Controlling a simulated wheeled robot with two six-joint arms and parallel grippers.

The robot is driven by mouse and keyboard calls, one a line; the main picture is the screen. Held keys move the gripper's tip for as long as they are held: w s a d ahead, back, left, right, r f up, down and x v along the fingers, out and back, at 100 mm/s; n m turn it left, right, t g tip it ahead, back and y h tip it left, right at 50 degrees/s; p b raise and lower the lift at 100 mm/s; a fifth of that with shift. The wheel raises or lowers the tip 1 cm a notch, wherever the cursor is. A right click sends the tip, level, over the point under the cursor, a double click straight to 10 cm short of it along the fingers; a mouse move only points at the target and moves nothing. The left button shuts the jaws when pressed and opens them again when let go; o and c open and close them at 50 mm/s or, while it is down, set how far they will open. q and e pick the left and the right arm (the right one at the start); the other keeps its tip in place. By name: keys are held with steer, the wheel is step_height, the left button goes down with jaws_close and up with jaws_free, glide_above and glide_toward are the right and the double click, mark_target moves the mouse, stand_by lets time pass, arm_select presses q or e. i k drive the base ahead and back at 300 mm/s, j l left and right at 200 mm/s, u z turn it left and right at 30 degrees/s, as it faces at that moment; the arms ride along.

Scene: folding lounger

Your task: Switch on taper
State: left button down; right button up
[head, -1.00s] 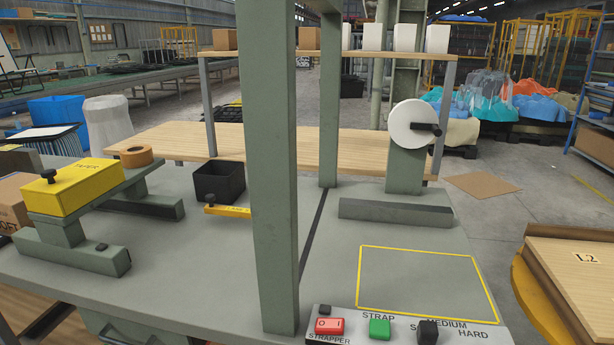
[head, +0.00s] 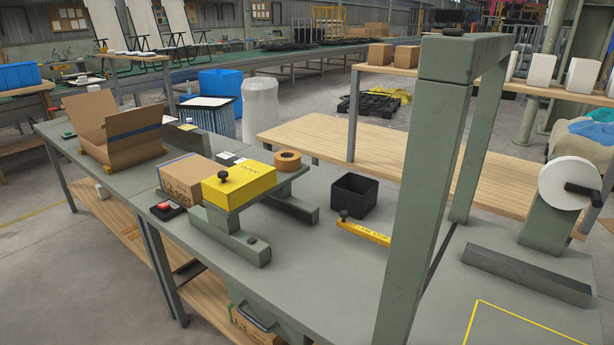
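The taper is a yellow box (head: 240,184) with a black knob on top and "TAPER" lettering, set on a grey-green stand (head: 228,232) on the grey table, left of centre in the head view. A roll of brown tape (head: 287,160) lies on the stand's top behind it. A small red and black switch box (head: 167,209) sits on the table to the left of the taper, near the front edge. Its switch position is too small to tell. Neither of my grippers is in view.
A closed carton (head: 183,182) stands right behind the switch box. An open carton (head: 115,128) is further left. A green strapper arch (head: 420,190) rises on the right. A black bin (head: 354,195) and a yellow lane stop (head: 363,232) lie between arch and taper.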

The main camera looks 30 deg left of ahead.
mark_target(163, 206)
steer(key=u, duration=1.25)
